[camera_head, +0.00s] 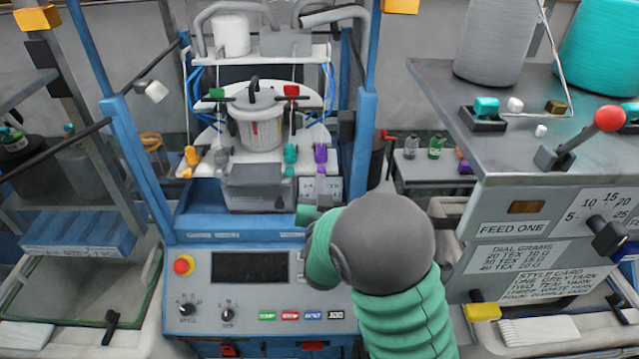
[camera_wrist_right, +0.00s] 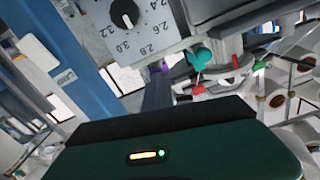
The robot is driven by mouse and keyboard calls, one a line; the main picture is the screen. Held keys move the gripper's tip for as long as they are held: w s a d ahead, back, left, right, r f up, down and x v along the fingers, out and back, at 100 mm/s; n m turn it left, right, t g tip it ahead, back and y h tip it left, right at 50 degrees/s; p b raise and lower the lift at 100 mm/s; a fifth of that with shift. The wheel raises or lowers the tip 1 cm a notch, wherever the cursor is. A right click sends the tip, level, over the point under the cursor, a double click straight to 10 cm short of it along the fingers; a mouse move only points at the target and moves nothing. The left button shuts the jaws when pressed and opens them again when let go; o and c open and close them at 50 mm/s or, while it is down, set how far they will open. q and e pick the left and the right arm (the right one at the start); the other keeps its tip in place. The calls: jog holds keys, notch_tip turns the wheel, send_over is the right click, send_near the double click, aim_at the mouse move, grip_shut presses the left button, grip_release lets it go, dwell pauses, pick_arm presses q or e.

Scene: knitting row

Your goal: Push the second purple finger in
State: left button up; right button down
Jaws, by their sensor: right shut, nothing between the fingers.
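A purple finger (camera_head: 320,158) stands on the right front of the knitting machine's ring, just right of a teal finger (camera_head: 291,155). I cannot tell a second purple finger apart from it. In the right wrist view a small bit of purple (camera_wrist_right: 165,66) shows left of the teal piece (camera_wrist_right: 199,58). My right gripper (camera_head: 308,213) is shut and empty, below the purple finger and apart from it, in front of the machine's blue body. My own forearm hides part of the machine there. My left gripper is out of view.
A pot (camera_head: 257,125) with a black handle stands mid-ring. Orange fingers (camera_head: 191,157) are at the left. A grey box (camera_head: 258,187) sits in front. A blue post (camera_head: 363,150) rises close on the right. A control panel (camera_head: 240,290) with a red button lies below.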

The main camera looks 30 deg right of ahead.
jog(key=c, duration=2.2)
grip_release()
jog(key=shift+d+f, duration=0.1)
jog(key=shift+d, duration=0.45)
jog(key=c, duration=1.9)
grip_release()
jog(key=shift+c, duration=0.2)
jog(key=o, duration=0.7)
jog(key=shift+a, duration=0.45)
